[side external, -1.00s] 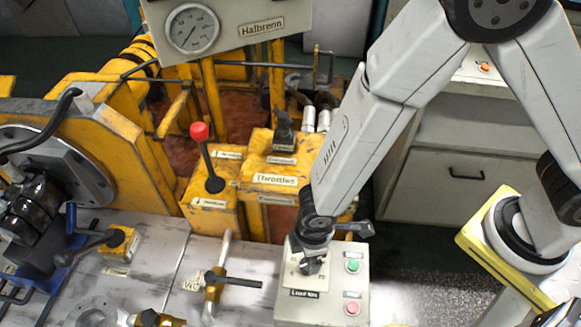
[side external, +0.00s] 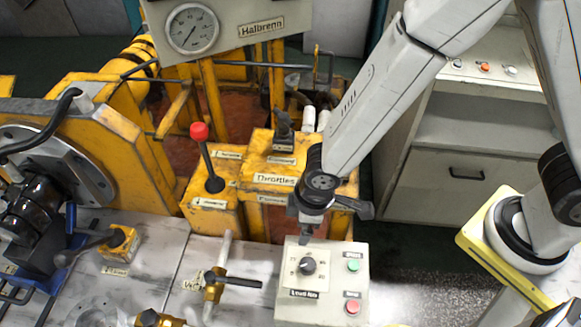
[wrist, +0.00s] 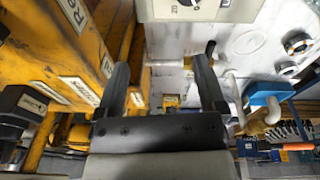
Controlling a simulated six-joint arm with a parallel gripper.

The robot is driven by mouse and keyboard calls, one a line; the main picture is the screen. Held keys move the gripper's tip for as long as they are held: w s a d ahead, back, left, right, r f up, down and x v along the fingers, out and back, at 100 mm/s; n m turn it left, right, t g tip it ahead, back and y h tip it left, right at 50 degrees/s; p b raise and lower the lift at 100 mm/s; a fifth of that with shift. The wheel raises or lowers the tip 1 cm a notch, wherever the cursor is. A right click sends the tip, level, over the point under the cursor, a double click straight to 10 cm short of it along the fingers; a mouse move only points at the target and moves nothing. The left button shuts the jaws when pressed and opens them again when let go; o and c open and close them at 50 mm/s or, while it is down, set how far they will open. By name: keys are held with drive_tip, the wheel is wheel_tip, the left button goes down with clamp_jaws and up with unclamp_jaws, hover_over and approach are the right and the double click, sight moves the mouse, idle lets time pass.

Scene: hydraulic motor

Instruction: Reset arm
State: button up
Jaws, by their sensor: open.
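My gripper (side external: 304,238) is above and just behind the black knob on the white control box in the side external view, apart from it. In the wrist view my gripper (wrist: 160,82) shows two dark fingers spread apart with nothing between them. The control box (side external: 322,305) has a black rotary knob (side external: 308,266) with a number scale, a green button (side external: 353,265) and a red button (side external: 352,307). In the wrist view part of the box (wrist: 240,10) shows at the top edge.
A yellow throttle block (side external: 262,172) and a red-knobbed lever (side external: 200,132) stand close to my gripper's left. A valve with a black handle (side external: 235,281) is on the metal table left of the box. A pressure gauge (side external: 192,29) hangs behind. Floor right of the box is clear.

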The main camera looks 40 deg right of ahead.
drive_tip(key=w+d+r+m+t, duration=0.4)
drive_tip(key=w+d+r+m, duration=0.5)
drive_tip(key=d+r, duration=0.3)
drive_tip(key=s+d+f+m+g, duration=0.1)
drive_tip(key=s+d+g, duration=0.1)
drive_tip(key=s+d, duration=0.7)
drive_tip(key=shift+s+d+g+h, duration=0.4)
drive_tip(key=shift+d, duration=0.3)
drive_tip(key=shift+w, duration=0.1)
drive_tip(key=w+a+r+m+t+y, duration=0.1)
drive_tip(key=w+a+r+m+t, duration=0.45)
drive_tip(key=w+m, duration=0.3)
drive_tip(key=w+a+r+m+t+y, duration=0.1)
drive_tip(key=w+a+r+m+t, duration=0.3)
drive_tip(key=w+a+r+m, duration=0.35)
drive_tip(key=w+a+r+m+t+h, duration=0.2)
drive_tip(key=r+m, duration=0.5)
drive_tip(key=m, duration=0.4)
drive_tip(key=w+a+r+m+t+h, duration=0.3)
drive_tip(key=r+m, duration=0.4)
drive_tip(key=m, duration=0.4)
drive_tip(key=shift+w+a+t, duration=0.35)
drive_tip(key=shift+w+a, duration=0.05)
